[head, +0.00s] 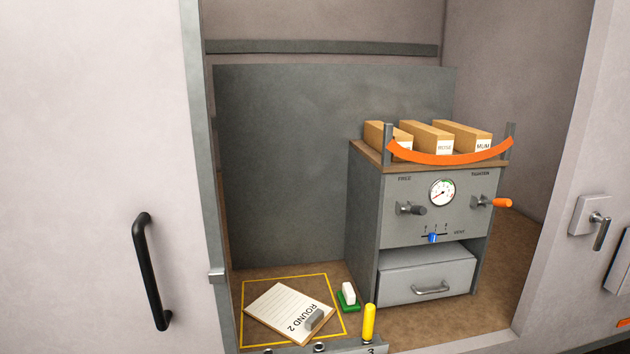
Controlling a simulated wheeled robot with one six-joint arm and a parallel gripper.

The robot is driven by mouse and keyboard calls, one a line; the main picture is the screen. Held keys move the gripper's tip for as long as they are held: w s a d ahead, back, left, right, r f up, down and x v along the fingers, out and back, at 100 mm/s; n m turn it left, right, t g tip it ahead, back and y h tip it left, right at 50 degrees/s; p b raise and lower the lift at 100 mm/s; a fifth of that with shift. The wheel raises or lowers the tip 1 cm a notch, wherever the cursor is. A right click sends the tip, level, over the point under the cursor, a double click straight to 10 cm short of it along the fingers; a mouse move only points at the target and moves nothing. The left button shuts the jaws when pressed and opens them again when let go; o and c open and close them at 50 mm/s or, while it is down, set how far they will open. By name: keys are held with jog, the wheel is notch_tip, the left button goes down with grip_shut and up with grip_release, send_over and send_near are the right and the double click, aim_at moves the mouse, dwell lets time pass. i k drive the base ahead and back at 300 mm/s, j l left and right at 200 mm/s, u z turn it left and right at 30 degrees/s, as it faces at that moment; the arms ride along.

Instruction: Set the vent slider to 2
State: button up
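The vent slider (433,238) is a small blue knob on a short horizontal track on the front of a grey cabinet (405,235). Small tick marks with tiny numerals stand above the track, and the word VENT is to its right. The blue knob sits near the middle mark, but the numerals are too small to tell exactly which one it lines up with. My gripper is not in view.
Above the slider are a round gauge (442,192), a dark lever (412,209) and an orange-tipped lever (500,203). A drawer (428,277) sits below. An orange strap (450,156) crosses the top front. A clipboard (290,313) and yellow peg (369,322) are front left.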

aim_at(432, 238)
jog(key=l+z, duration=0.1)
jog(key=l, duration=0.15)
jog(key=i+j+z, duration=0.1)
jog(key=i+j, duration=0.25)
jog(key=i, duration=0.2)
jog(key=i+j+z, duration=0.1)
jog(key=i+j, duration=0.3)
jog(key=i, duration=0.1)
